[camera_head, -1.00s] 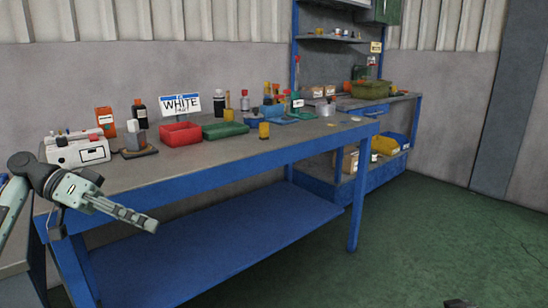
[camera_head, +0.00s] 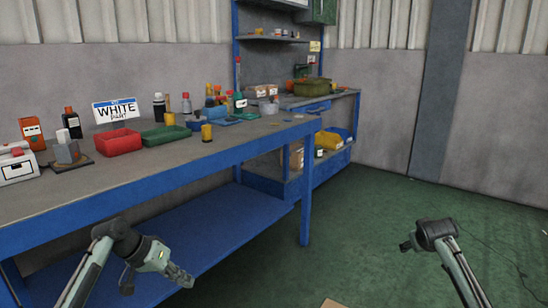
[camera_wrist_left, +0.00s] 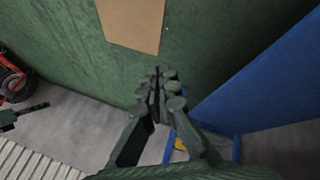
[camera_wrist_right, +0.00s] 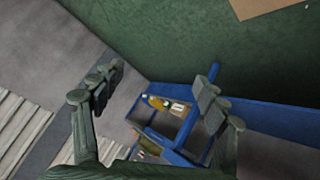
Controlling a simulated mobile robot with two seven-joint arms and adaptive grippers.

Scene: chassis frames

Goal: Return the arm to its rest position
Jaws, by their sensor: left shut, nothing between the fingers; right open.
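My left gripper (camera_head: 180,276) is at the lower left of the head view, in front of the blue workbench and below its top. In the left wrist view its fingers (camera_wrist_left: 160,85) are shut together with nothing between them. My right arm shows at the lower right of the head view, over the green floor, with its gripper (camera_head: 406,244) small and pointing away. In the right wrist view the right gripper's fingers (camera_wrist_right: 165,95) are wide apart and empty. Neither gripper touches anything.
A brown flat piece (camera_head: 330,303) lies at the bottom edge.

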